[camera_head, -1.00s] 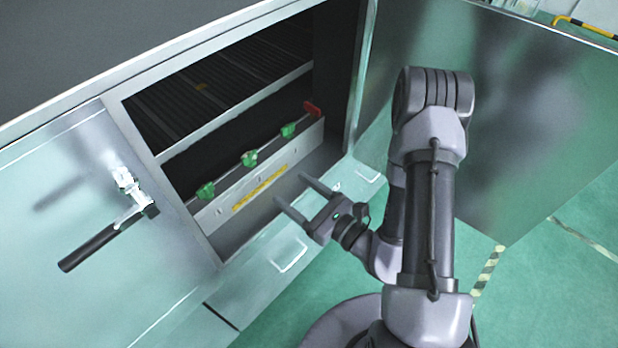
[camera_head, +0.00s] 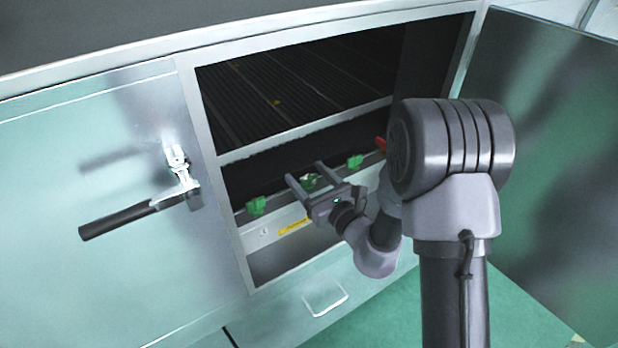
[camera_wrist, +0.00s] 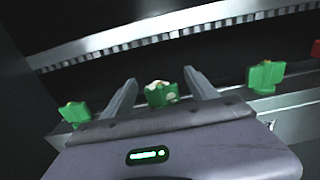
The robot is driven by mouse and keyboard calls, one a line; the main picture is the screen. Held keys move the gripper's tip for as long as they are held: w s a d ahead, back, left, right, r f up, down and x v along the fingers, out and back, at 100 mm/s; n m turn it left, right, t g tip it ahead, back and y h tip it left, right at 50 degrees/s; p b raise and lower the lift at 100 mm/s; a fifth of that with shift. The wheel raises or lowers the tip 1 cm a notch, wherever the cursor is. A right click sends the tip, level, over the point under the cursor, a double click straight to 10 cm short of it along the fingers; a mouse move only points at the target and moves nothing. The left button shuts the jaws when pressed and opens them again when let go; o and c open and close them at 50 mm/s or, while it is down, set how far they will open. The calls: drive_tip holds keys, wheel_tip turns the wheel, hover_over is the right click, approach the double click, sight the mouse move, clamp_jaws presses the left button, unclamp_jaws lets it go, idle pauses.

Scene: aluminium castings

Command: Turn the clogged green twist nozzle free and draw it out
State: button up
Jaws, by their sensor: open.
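Three green twist nozzles sit in a row along a rail inside the open cabinet. The middle nozzle (camera_head: 309,181) has a pale, whitish crust on its top, and in the wrist view this nozzle (camera_wrist: 162,95) shows between my two fingers. The left nozzle (camera_head: 256,206) and the right nozzle (camera_head: 355,161) stand apart from my gripper. My gripper (camera_head: 304,171) is open and empty, its fingers reaching in at the cabinet opening on either side of the middle nozzle. Whether a finger touches it I cannot tell.
A red part (camera_head: 381,144) sits at the rail's right end, partly behind my arm. A slatted rack (camera_head: 290,85) lies above the nozzles. The left door (camera_head: 90,160) carries a black-handled latch (camera_head: 130,217). An open door (camera_head: 560,150) stands at the right.

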drive_tip(key=c, duration=1.4)
drive_tip(key=n+g+y, duration=0.1)
drive_tip(key=n+g+y+b, duration=0.1)
drive_tip(key=n+g+y, duration=0.2)
drive_tip(key=g+y, duration=0.1)
drive_tip(key=shift+w+d+f, duration=0.1)
drive_tip(key=shift+w+d, duration=0.05)
drive_tip(key=shift+d, duration=0.1)
drive_tip(key=shift+c, duration=0.2)
drive_tip(key=shift+a+n+g+y+b, duration=0.1)
drive_tip(key=shift+n+g+y+b, duration=0.3)
drive_tip(key=shift+n+g, duration=0.45)
drive_tip(key=shift+a+n+g+y, duration=0.1)
drive_tip(key=shift+n+g+y, duration=0.25)
drive_tip(key=shift+g, duration=0.1)
